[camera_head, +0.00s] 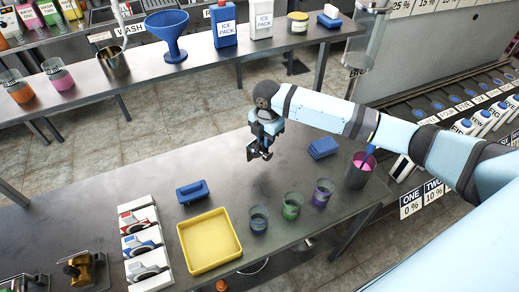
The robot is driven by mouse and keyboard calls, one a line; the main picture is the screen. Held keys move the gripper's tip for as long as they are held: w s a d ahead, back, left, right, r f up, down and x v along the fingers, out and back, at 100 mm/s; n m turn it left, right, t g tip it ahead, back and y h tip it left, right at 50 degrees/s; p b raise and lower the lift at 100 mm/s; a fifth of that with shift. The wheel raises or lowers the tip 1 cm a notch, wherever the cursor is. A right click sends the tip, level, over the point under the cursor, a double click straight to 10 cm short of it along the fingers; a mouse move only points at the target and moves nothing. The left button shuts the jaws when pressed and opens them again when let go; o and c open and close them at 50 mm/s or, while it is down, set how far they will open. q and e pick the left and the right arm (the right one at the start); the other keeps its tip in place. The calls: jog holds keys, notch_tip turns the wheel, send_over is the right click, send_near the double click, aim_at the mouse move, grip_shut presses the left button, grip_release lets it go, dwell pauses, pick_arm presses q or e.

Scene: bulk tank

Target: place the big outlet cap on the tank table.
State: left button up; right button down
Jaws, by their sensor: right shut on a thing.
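My right gripper (259,153) is above the near steel table (110,185), over its back middle part. It is shut on a small dark thing whose shape is hard to make out against the dark fingers. I cannot tell whether this is the big outlet cap, and I see no other clear cap on the table. My left gripper is not in view.
The near table holds a yellow tray (183,247), a blue block (192,191), blue pads (322,148), several coloured cups (291,206) and a dark pink cup (358,175). A brass fitting (82,270) stands at lower left. The table's back left is clear.

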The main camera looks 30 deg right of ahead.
notch_tip(320, 180, down, 2)
jog(key=shift+f, duration=0.2)
notch_tip(320, 180, down, 2)
jog(key=shift+f, duration=0.15)
jog(key=shift+w+f, duration=0.1)
jog(key=shift+f, duration=0.3)
jog(key=c, duration=1.1)
grip_release()
jog(key=shift+o, duration=0.2)
notch_tip(320, 180, up, 12)
jog(key=shift+r, duration=0.15)
